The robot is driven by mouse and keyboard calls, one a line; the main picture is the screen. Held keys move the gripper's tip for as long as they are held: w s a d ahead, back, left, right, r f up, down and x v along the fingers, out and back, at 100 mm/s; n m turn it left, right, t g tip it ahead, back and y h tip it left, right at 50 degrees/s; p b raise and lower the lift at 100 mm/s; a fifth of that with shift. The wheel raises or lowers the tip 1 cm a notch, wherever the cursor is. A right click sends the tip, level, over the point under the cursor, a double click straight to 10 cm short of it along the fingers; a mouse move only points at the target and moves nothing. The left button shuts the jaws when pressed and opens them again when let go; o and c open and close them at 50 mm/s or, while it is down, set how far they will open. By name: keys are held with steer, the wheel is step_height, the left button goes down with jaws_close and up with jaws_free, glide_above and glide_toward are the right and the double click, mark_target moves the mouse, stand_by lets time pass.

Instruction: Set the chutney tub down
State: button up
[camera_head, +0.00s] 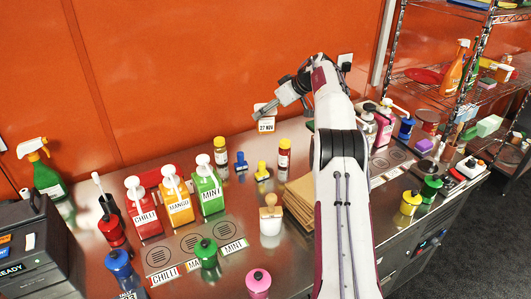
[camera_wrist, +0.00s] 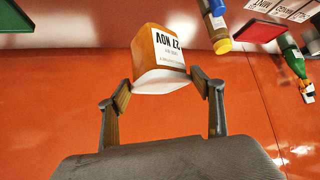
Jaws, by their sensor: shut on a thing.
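The chutney tub (camera_head: 264,115) shows in the head view as a small pale block with orange and a "27 NOV" label, near the orange back wall. In the wrist view the tub (camera_wrist: 158,52) is orange with a white label, whose print appears upside down. My gripper (camera_wrist: 160,82) is shut on the tub, one finger at each side. In the head view my gripper (camera_head: 279,108) reaches in from the right, above the back of the steel counter (camera_head: 205,290). Whether the tub touches the counter is unclear.
Chilli (camera_head: 141,208), mango (camera_head: 176,197) and mint (camera_head: 208,184) pump bottles stand left of centre. Jars with yellow lids (camera_head: 284,155) (camera_head: 220,152) stand below the tub in the head view. A brown stack (camera_head: 300,198) lies beside my arm. A wire shelf (camera_head: 440,98) stands at right.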

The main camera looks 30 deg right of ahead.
mark_target(272, 132)
steer(key=shift+f, duration=3.05)
steer(key=shift+f, duration=1.85)
steer(key=shift+f, duration=0.15)
steer(key=o, duration=1.4)
